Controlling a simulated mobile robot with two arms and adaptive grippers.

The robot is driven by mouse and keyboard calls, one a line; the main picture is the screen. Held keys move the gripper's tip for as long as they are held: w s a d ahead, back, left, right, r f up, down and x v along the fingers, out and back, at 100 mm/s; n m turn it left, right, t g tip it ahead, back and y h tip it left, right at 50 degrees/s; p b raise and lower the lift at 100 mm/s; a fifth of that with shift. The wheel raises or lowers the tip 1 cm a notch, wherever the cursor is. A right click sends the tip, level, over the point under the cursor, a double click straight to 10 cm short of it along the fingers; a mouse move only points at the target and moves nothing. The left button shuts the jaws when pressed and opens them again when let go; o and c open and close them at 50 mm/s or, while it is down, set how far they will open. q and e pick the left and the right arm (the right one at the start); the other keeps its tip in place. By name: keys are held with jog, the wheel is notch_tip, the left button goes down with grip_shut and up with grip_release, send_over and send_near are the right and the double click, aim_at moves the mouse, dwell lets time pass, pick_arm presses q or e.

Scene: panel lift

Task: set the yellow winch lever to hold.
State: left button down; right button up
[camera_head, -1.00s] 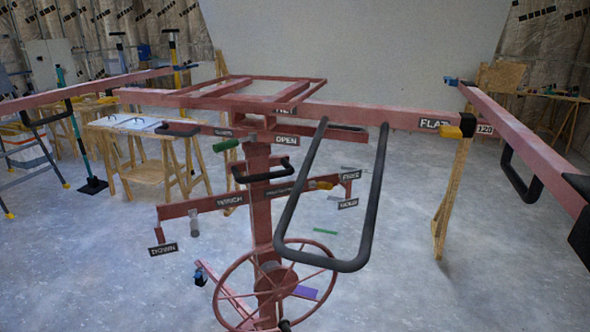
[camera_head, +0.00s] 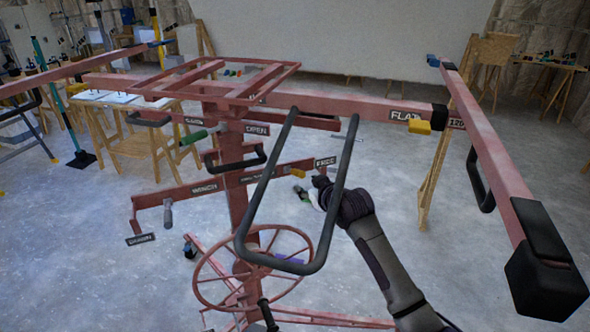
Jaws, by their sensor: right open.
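The yellow winch lever (camera_head: 297,173) shows as a short yellow piece on the red arm of the lift, just left of the FREE label (camera_head: 325,162). It lies close to the level of that label; its exact setting is too small to tell. The HOLD label is not visible now, with my right arm in that area. My right gripper (camera_head: 312,192) is open and appears just below and right of the lever, apart from it in the picture.
The large black looped handle (camera_head: 242,222) hangs in front of the lever area. The red handwheel (camera_head: 199,284) is below, and the WINCH arm (camera_head: 178,195) reaches left. A red beam with a black end block (camera_head: 546,283) stands at the right. Open floor lies between.

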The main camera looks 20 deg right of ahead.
aim_at(297, 172)
jog(key=w, duration=0.5)
jog(key=w+a+p, duration=0.1)
jog(key=w, duration=0.1)
jog(key=shift+w+f, duration=0.35)
jog(key=shift+w, duration=0.05)
jog(key=shift+w+f, duration=0.2)
jog(key=shift+w, duration=0.3)
grip_shut()
